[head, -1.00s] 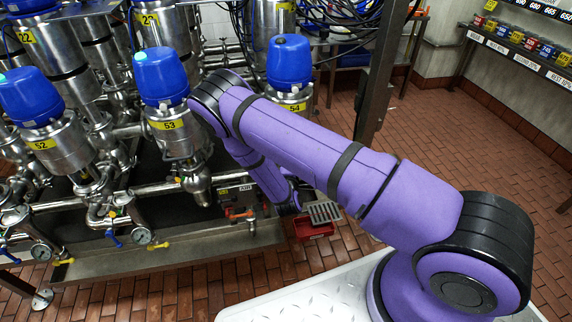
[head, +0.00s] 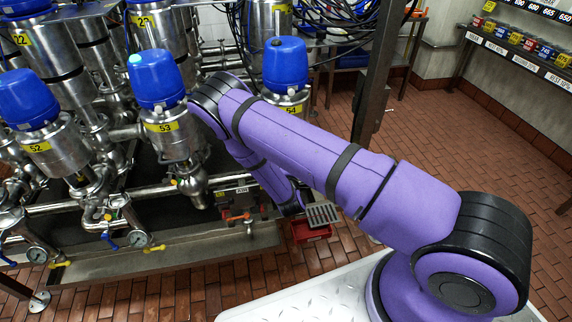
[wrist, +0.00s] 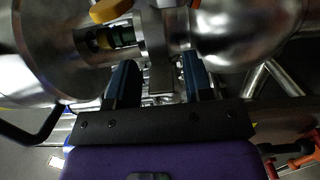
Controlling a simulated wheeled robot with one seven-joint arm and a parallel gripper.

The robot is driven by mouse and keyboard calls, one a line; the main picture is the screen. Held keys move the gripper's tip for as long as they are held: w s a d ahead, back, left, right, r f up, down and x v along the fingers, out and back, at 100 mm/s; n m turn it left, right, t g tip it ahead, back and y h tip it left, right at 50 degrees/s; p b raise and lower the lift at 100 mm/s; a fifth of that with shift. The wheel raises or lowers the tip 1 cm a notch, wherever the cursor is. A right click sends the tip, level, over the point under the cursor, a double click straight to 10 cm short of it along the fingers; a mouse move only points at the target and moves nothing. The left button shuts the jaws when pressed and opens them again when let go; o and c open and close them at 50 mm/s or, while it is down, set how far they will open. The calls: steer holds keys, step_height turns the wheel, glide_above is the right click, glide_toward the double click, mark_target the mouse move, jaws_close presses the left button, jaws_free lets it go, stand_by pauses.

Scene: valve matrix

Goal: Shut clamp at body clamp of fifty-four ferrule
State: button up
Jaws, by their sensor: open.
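Valve 54 (head: 287,65), with a blue cap and a yellow label, stands behind my purple arm in the head view. Its lower body is hidden by the arm, so the clamp does not show there. In the wrist view, my gripper (wrist: 158,78) has its two blue fingers apart. A metal clamp piece (wrist: 161,55) at a pipe joint lies between and just beyond the fingers. I cannot tell whether they touch it. A yellow-orange knob (wrist: 110,9) sits up and left of the fingers. Whether the clamp is open or shut cannot be made out.
Valve 53 (head: 158,80) and valve 52 (head: 30,100) stand to the left, with pipes between. A red bin (head: 311,229) sits on the brick floor near my arm. A dark upright post (head: 377,90) rises to the right. Floor on the right is clear.

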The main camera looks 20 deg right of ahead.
steer(key=shift+s, duration=0.15)
steer(key=v, duration=1)
steer(key=shift+s, duration=0.3)
